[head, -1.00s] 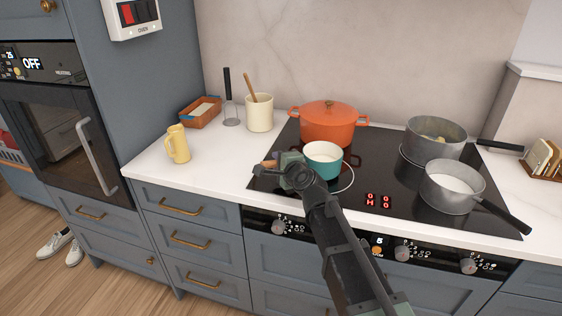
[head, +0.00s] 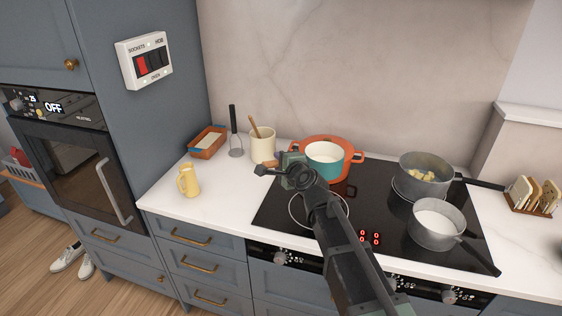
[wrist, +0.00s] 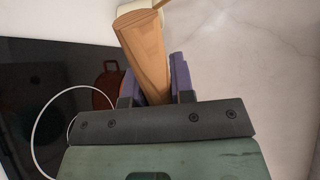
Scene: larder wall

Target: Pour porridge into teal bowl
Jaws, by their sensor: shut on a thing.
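A teal pan (head: 325,170) with a pale inside shows in the head view, held up in front of the orange pot. Its wooden handle (head: 271,163) points left. My gripper (head: 292,170) is shut on this handle; in the wrist view the handle (wrist: 145,50) stands between the two purple-grey jaws. The pan seems level. What the pale inside is, I cannot tell for sure. The pan's body is not seen in the wrist view. I see no separate teal bowl.
The orange pot (head: 355,157) stands behind the pan on the black hob (head: 375,205). Two grey saucepans (head: 424,185) (head: 438,235) stand at right. A cream utensil crock (head: 262,146), a yellow jug (head: 189,181) and an orange-brown dish (head: 207,142) stand on the left counter. The front-left ring is clear.

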